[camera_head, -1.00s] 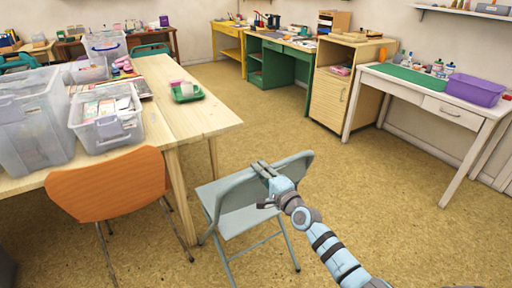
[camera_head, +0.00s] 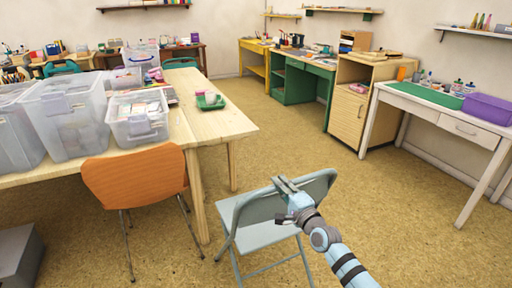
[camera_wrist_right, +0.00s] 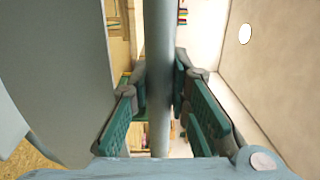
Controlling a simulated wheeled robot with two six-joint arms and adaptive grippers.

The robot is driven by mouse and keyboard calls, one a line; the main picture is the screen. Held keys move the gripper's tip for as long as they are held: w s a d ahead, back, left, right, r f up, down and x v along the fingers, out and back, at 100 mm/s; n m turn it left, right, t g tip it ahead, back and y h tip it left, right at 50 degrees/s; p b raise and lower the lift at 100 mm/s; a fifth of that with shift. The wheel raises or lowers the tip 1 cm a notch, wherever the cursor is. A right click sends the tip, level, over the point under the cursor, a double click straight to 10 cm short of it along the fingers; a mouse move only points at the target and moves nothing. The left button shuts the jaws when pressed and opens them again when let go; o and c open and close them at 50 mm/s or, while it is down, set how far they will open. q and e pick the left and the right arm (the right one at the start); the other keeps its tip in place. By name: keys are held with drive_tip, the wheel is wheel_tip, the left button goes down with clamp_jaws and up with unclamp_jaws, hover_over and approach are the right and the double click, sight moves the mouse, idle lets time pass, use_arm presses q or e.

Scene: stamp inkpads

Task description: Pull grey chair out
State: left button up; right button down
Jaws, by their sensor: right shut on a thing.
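The grey folding chair (camera_head: 257,236) stands upright on the floor to the right of the wooden table's end, apart from it. My right gripper (camera_head: 284,184) is shut on the top rail of its backrest. In the right wrist view, the chair's grey rail (camera_wrist_right: 159,75) runs between the two green-padded fingers of the gripper (camera_wrist_right: 160,110), and the backrest panel fills the left side. The seat and legs are partly hidden behind the arm and backrest. My left gripper is not in view.
An orange chair (camera_head: 135,178) stands at the wooden table (camera_head: 218,124), left of the grey chair. Clear plastic bins (camera_head: 65,113) sit on that table. A white desk (camera_head: 427,112) with a purple bin (camera_head: 487,108) stands at the right. The floor (camera_head: 390,225) between is open.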

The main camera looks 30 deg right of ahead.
drive_tip(key=shift+s+d+f+b, duration=0.1)
drive_tip(key=shift+s+f+b, duration=0.1)
drive_tip(key=shift+f, duration=0.2)
drive_tip(key=shift+s+d+f+b, duration=0.1)
drive_tip(key=shift+f+b, duration=0.1)
drive_tip(key=shift+f, duration=0.2)
drive_tip(key=shift+s+d+f+b, duration=0.35)
drive_tip(key=shift+s+f+b, duration=0.1)
drive_tip(key=shift+f, duration=0.15)
drive_tip(key=c, duration=1.8)
unclamp_jaws()
drive_tip(key=shift+w+f, duration=0.1)
drive_tip(key=o, duration=0.4)
drive_tip(key=shift+w+f, duration=0.3)
drive_tip(key=shift+w, duration=0.2)
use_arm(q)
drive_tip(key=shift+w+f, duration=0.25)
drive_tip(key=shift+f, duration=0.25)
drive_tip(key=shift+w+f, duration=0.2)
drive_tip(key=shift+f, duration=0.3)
use_arm(e)
drive_tip(key=shift+o, duration=0.2)
drive_tip(key=shift+s+r, duration=0.15)
drive_tip(key=shift+r, duration=0.15)
